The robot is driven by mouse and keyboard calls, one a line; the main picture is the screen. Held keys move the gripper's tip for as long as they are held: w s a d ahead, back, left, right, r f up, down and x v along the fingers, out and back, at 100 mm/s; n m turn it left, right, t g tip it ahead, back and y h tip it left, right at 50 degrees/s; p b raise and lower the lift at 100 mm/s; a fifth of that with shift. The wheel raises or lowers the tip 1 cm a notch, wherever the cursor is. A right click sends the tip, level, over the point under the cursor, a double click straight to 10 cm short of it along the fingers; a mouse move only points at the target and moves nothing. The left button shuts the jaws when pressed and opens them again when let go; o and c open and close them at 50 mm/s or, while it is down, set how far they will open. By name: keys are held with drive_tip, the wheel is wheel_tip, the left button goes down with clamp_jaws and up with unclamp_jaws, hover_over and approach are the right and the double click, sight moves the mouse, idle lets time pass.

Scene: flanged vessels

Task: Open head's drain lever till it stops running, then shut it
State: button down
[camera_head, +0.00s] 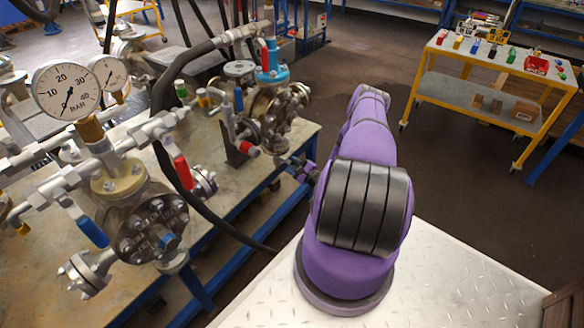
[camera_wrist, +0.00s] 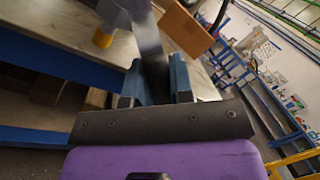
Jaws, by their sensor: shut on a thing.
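My gripper (camera_head: 288,165) reaches to the right side of the rear flanged vessel (camera_head: 268,108), low down by the bench edge. In the wrist view my gripper (camera_wrist: 156,65) has its two blue-grey fingers on either side of a grey, flat bar, which I take for the drain lever (camera_wrist: 150,42). The gripper is shut on it. The bar runs up to a pale valve body (camera_wrist: 118,12) with a yellow part beside it. In the head view the held lever is too small and covered to make out. I cannot see any liquid running.
A nearer vessel (camera_head: 138,215) with a pressure gauge (camera_head: 67,91) and red and blue handles stands on the bench at left. A black hose (camera_head: 215,226) hangs over the bench edge. A yellow-framed cart (camera_head: 470,104) stands at right; the floor between is clear.

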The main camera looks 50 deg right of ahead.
drive_tip(key=r+n, duration=0.1)
drive_tip(key=n, duration=0.1)
drive_tip(key=d+r+n+y, duration=0.1)
drive_tip(key=n, duration=0.2)
drive_tip(key=shift+d+r, duration=0.1)
drive_tip(key=shift+d, duration=0.05)
drive_tip(key=shift+d+r+n+y, duration=0.1)
drive_tip(key=shift+r+n+y, duration=0.3)
drive_tip(key=shift+n, duration=0.7)
drive_tip(key=shift+r+n+y, duration=0.3)
drive_tip(key=shift+r+n, duration=0.2)
drive_tip(key=shift+n, duration=0.6)
drive_tip(key=c, duration=1)
unclamp_jaws()
drive_tip(key=shift+r, duration=0.1)
drive_tip(key=s, duration=0.3)
drive_tip(key=s+f, duration=0.1)
drive_tip(key=s, duration=0.3)
drive_tip(key=s+d+f, duration=0.1)
drive_tip(key=s, duration=0.2)
drive_tip(key=shift+s+f, duration=0.1)
drive_tip(key=shift+s, duration=0.15)
